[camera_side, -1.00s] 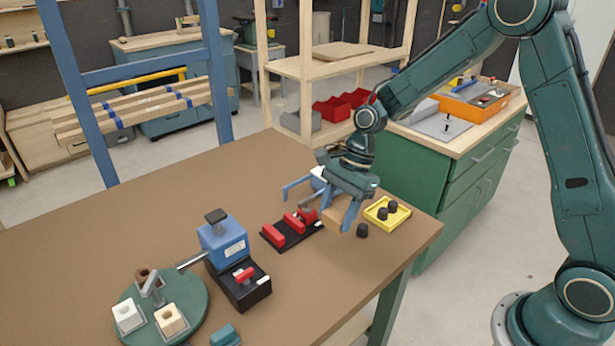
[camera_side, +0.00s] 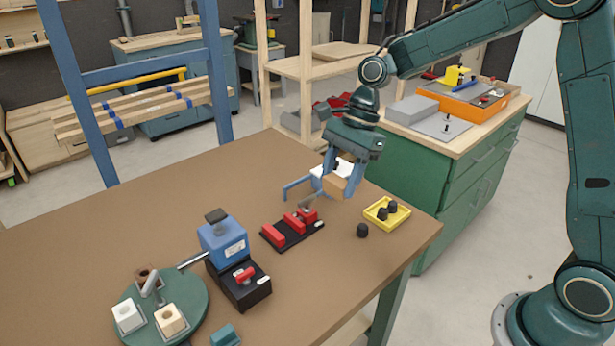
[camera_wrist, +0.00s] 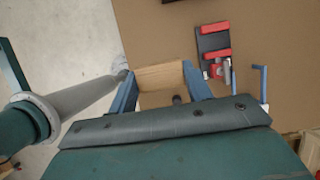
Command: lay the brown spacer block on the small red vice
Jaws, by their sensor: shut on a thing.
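My gripper (camera_side: 342,182) is shut on a light-brown block (camera_side: 334,188), held above the table, beyond and to the right of the small red vice. In the wrist view the block (camera_wrist: 160,78) sits between my gripper's two blue fingers (camera_wrist: 160,92). The small red vice (camera_side: 292,229) has red jaws on a black base and lies on the brown table. It also shows in the wrist view (camera_wrist: 213,50), to the right of the block and apart from it. Nothing is seen lying on its jaws.
A yellow tray (camera_side: 386,214) with dark knobs stands right of the vice, one loose dark knob (camera_side: 362,230) beside it. A blue clamp on a black base (camera_side: 238,290) and a green turntable (camera_side: 190,290) with blocks stand at front left. The table's left part is clear.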

